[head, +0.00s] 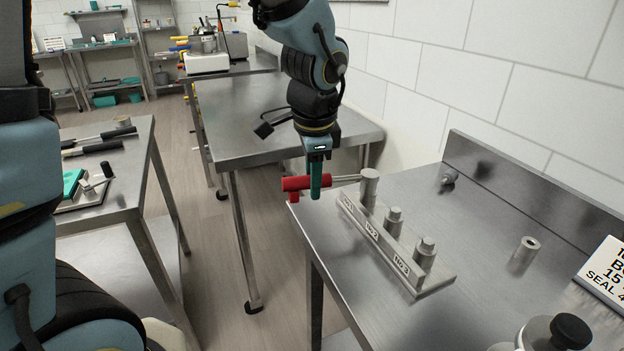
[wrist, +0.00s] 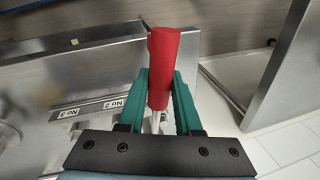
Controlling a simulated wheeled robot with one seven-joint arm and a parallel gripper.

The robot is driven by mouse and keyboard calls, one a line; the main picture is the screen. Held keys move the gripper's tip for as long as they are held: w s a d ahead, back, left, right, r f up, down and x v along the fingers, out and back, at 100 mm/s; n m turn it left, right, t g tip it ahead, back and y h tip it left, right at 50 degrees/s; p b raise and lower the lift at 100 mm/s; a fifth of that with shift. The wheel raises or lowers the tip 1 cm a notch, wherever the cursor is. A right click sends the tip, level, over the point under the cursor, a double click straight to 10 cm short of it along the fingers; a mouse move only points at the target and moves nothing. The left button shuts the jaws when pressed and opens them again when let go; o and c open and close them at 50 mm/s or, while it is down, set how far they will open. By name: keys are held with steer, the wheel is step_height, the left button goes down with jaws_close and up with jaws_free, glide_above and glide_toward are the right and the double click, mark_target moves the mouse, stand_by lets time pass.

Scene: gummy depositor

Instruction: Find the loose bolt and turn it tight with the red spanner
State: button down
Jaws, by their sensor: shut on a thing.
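My gripper (head: 316,182) is shut on the red handle of the red spanner (head: 297,184). In the wrist view the red spanner (wrist: 162,68) is between the teal fingers of my gripper (wrist: 160,82). Its grey shaft reaches right to the tall grey head at the No.1 post (head: 369,176). I cannot tell whether this head is seated on a bolt or just above it. The metal block (head: 437,283) also bears the No.2 bolt (head: 394,220) and the No.3 bolt (head: 425,254), both upright. Which bolt is loose does not show.
The block stands near the left edge of the steel bench (head: 480,254). A metal cylinder (head: 525,252), a small knob-like part (head: 449,178), a sign (head: 606,272) and a black-capped container (head: 560,333) are further right. Another steel table (head: 262,108) stands behind my gripper.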

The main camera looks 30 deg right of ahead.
steer(key=shift+s+a+n+b, duration=0.15)
steer(key=shift+s+n+b, duration=0.5)
steer(key=shift+s+n, duration=0.4)
steer(key=shift+s+n, duration=0.1)
steer(key=shift+n, duration=0.25)
